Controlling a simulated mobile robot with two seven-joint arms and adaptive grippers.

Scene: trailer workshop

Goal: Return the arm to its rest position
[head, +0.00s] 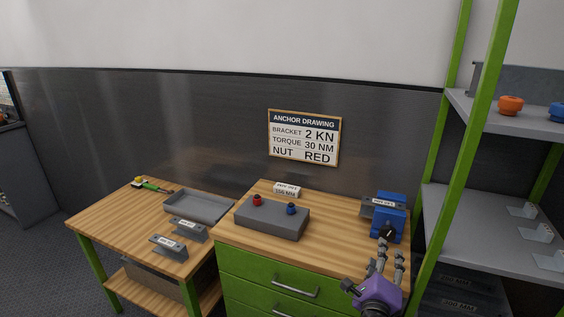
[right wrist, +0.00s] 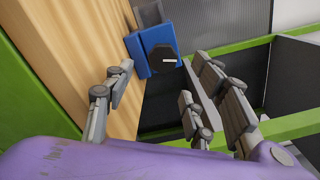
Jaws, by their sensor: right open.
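My right gripper (head: 386,262) has a purple body and grey fingers, and is at the bottom right of the head view, over the right front of the wooden drawer bench (head: 338,254). Its fingers are spread apart with nothing between them; the right wrist view also shows this gripper (right wrist: 160,105) open. A blue vise (head: 390,214) with a labelled grey bracket (head: 378,206) in its jaws is just beyond the fingertips in the head view. The blue vise also shows in the right wrist view (right wrist: 136,56). My left gripper is not in view.
A green-posted shelf rack (head: 463,120) stands close at the right. A grey block (head: 272,222) with a red nut (head: 257,200) and a blue nut (head: 291,209) sits on the drawer bench. The left table holds a grey tray (head: 212,197) and two brackets (head: 168,248).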

